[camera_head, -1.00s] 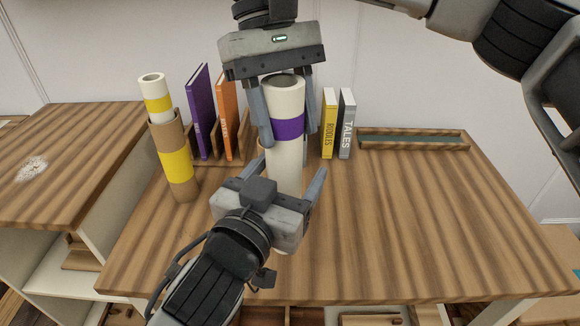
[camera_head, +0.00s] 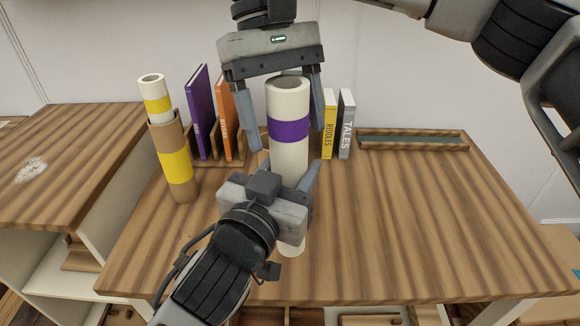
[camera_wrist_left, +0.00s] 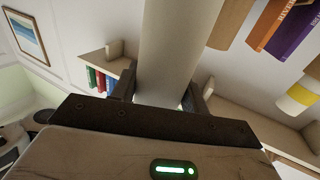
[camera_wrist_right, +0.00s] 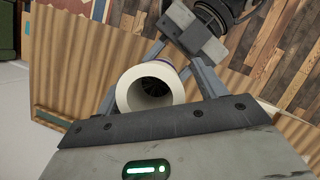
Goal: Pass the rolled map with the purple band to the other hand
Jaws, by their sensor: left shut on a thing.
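The rolled map (camera_head: 289,157) is a cream tube with a purple band (camera_head: 289,131), standing upright in the head view. My left gripper (camera_head: 290,182) is shut on its lower part, below the band. The tube also fills the upper middle of the left wrist view (camera_wrist_left: 180,45). My right gripper (camera_head: 283,115) points down from above, its fingers spread on either side of the tube's upper part with gaps. In the right wrist view the tube's open end (camera_wrist_right: 146,88) shows between the spread fingers (camera_wrist_right: 175,75).
A brown tube with a yellow band (camera_head: 175,160) stands at left, with a cream yellow-banded roll (camera_head: 154,93) above it. Purple (camera_head: 201,112) and orange (camera_head: 227,120) books, a yellow book (camera_head: 328,125), a grey book (camera_head: 346,125) and a shallow tray (camera_head: 412,139) line the back. The table's right side (camera_head: 440,220) is clear.

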